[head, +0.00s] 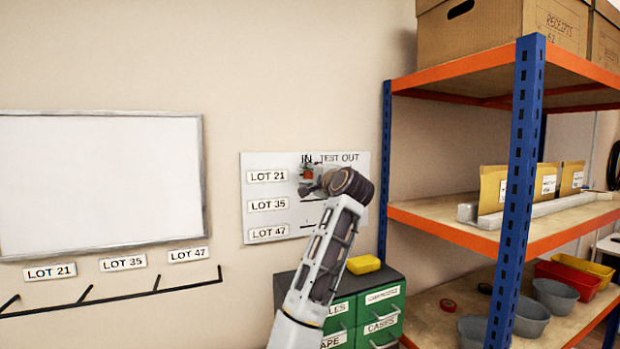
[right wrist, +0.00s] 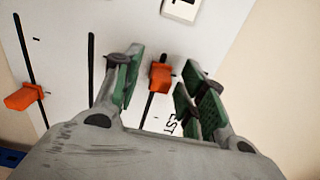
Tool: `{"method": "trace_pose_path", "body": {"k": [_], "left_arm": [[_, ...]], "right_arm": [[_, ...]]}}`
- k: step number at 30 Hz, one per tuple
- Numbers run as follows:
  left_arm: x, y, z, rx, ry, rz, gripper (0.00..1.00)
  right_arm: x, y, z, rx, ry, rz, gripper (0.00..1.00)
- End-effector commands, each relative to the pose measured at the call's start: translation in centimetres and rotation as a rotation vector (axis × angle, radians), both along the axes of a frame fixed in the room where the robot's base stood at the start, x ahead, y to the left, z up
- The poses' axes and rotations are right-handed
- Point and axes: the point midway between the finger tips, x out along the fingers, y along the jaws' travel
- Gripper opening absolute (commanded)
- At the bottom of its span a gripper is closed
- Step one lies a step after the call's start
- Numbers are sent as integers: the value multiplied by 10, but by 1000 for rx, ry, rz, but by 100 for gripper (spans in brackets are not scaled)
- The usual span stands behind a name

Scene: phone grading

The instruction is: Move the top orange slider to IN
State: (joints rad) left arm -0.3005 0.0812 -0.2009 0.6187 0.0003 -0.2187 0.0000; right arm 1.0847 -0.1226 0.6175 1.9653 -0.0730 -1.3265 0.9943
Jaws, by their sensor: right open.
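The top orange slider (head: 308,173) shows at the LOT 21 row of the white board (head: 262,160), just below the word IN. In the right wrist view this slider (right wrist: 159,77) sits on its dark slot, near the slot end by a white label plate (right wrist: 183,10). My right gripper (right wrist: 163,90) is open, with green-padded fingers on either side of the slider. I see a gap on both sides. In the head view my right gripper (head: 312,178) covers part of the board. Another orange slider (right wrist: 23,97) is on a farther slot. My left gripper is not in view.
LOT 35 (head: 268,205) and LOT 47 (head: 268,233) labels sit lower on the board. A blue and orange shelf (head: 524,150) is close on the right. A whiteboard (head: 100,180) hangs left.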

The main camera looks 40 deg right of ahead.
Motion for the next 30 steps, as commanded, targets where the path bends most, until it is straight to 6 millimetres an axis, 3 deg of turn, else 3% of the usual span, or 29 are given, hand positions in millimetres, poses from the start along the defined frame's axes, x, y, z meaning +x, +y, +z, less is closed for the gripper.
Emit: {"method": "trace_pose_path", "body": {"k": [11, 30], "left_arm": [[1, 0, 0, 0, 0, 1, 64], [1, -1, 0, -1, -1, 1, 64]], "right_arm": [[-17, 5, 1, -1, -2, 0, 41], [-87, 29, 0, 1, -1, 0, 41]]}}
